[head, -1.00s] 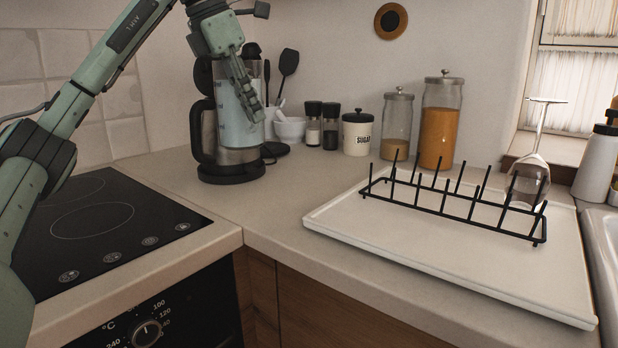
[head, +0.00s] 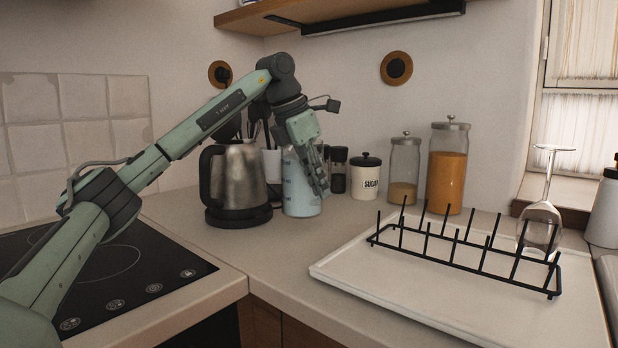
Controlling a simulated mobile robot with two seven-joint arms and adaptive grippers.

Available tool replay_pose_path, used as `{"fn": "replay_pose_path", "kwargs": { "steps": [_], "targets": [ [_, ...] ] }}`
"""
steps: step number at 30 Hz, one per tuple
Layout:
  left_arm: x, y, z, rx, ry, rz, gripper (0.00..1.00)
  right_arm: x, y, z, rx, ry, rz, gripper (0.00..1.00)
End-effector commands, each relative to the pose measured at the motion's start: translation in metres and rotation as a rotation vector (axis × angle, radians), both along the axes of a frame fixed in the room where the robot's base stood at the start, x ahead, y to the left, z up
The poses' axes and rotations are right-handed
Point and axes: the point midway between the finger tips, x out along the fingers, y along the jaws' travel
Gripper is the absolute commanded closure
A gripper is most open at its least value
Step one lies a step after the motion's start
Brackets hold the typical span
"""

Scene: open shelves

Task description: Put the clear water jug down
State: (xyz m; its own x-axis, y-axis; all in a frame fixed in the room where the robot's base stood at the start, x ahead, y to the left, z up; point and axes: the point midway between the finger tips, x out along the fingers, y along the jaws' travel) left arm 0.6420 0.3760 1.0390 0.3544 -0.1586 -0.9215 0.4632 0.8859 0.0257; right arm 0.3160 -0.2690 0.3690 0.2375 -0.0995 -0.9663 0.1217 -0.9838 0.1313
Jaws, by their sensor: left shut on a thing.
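The clear water jug (head: 299,201) looks pale blue and stands upright just right of the kettle, at the back of the counter. Its base appears at counter height; I cannot tell for sure whether it touches the counter. My left gripper (head: 319,183) reaches down from above and is shut on the jug at its right side. The gripper hides part of the jug's upper right side, including where the fingers hold it. My right gripper is not in view.
A steel kettle (head: 238,180) stands close left of the jug. Behind and right are a pepper mill (head: 338,172), a sugar canister (head: 365,180) and glass jars (head: 447,170). A white tray (head: 350,267) with a black rack (head: 470,262) lies right. Counter in front of the jug is clear.

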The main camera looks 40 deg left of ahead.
Motion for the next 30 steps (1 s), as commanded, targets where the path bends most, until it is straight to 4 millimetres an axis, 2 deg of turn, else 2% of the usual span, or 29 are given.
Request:
{"fn": "replay_pose_path", "kwargs": {
  "steps": [9,20,21,26,30],
  "targets": [
    [0.0,0.0,-0.033,0.001,-0.006,-0.001,1.0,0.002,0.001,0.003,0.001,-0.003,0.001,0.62],
    [0.0,0.0,-0.037,0.0,-0.007,-0.001,1.0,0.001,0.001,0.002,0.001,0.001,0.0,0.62],
    [-0.001,0.0,-0.041,0.0,0.001,0.0,0.88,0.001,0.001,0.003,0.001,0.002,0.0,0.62],
    [-0.001,0.0,-0.04,0.0,0.001,0.0,0.68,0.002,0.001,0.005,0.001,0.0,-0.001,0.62],
    [-0.001,0.0,-0.04,0.0,0.001,0.0,0.68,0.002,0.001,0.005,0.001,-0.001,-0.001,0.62]
  ]
}}
